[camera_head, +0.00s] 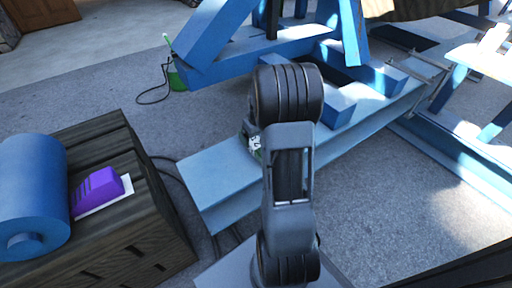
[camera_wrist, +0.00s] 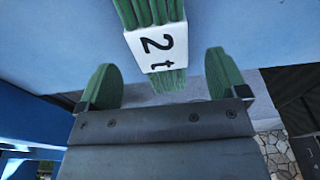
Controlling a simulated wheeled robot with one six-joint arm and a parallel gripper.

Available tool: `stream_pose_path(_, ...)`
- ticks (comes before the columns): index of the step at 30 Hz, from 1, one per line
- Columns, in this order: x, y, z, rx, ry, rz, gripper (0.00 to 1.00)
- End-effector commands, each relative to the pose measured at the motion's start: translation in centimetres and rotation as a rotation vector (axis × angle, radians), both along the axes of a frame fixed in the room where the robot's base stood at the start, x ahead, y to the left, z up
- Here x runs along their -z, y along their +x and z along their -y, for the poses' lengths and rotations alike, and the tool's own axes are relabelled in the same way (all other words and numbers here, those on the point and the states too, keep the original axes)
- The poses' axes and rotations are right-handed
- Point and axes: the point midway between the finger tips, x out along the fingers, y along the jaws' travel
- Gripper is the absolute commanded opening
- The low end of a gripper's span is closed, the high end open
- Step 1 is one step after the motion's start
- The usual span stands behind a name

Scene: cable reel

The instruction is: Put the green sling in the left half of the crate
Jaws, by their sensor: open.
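The green sling (camera_wrist: 152,12) shows at the top middle of the wrist view, ribbed, with a white label reading "2 t". It lies against a blue surface. In the head view only a bit of it (camera_head: 255,145), green and white, shows on the light blue beam, partly hidden by my arm. My gripper (camera_wrist: 162,72) is open, its two green fingertips apart. The sling's end lies in line with the gap between them, and nothing is visibly held. My gripper is hidden in the head view. A dark wooden crate-like box (camera_head: 150,222) stands at lower left.
On the box lie a blue roll (camera_head: 30,190) and a purple object (camera_head: 98,188) on a white sheet. The light blue beam (camera_head: 215,172) and blue frame (camera_head: 225,55) stand close to my arm. A green object (camera_head: 177,80) with a dark cord is behind. Grey floor is clear at upper left.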

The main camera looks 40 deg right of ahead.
Motion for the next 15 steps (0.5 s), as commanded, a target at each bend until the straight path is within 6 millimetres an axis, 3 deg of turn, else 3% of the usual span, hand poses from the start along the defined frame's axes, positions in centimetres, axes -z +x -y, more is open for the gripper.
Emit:
stream_pose_path(9, 4.4, 0.2, -0.1, -0.001, 0.001, -0.002, 0.92)
stream_pose_path(15, 4.8, 0.3, 0.0, 0.000, 0.001, -0.001, 0.92)
